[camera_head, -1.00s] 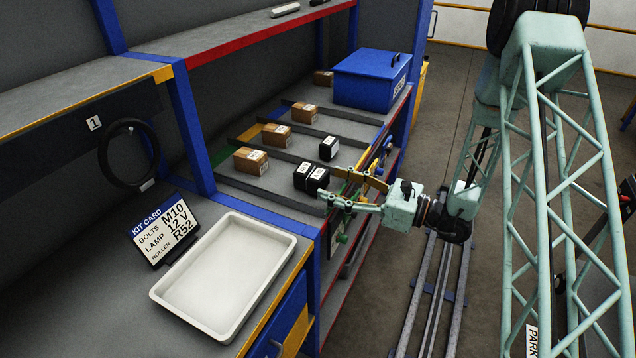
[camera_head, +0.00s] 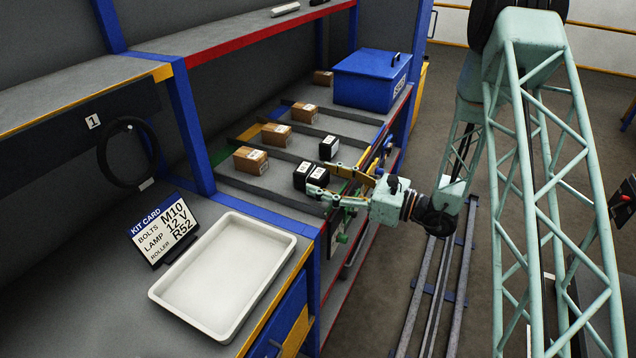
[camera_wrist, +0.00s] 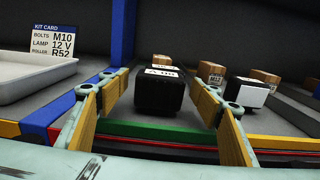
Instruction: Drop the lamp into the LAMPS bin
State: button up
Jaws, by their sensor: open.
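Small black boxes with white labels stand on the divided shelf; I cannot read their labels surely, so I cannot tell which is the lamp. My gripper (camera_head: 321,179) is open at the front box. In the wrist view, a black box (camera_wrist: 158,95) stands ahead between the spread fingers of my gripper (camera_wrist: 157,88), not gripped. A second black box (camera_wrist: 248,92) stands right of the right finger. Another black box (camera_head: 328,148) stands farther back. I see no bin readable as LAMPS.
A kit card (camera_head: 163,229) reads bolts M10, lamp 12 V, roller R52. A white tray (camera_head: 222,330) lies in front of it, empty. Brown cartons (camera_head: 250,160) stand in the shelf lanes between dark dividers. A blue lidded box (camera_head: 370,80) stands at the back.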

aim_at(318, 173)
jog(key=shift+x, duration=0.9)
jog(key=shift+c, duration=0.5)
jog(key=c, duration=1.1)
jog(key=shift+o, duration=0.2)
jog(key=shift+r, duration=0.2)
jog(key=shift+r+p, duration=0.3)
jog(key=shift+r, duration=1.25)
jog(key=s+d+r+p, duration=0.1)
jog(key=s+d, duration=0.7)
jog(key=s, duration=0.5)
jog(key=shift+s+r, duration=0.25)
jog(key=shift+s, duration=0.15)
jog(key=shift+d, duration=0.1)
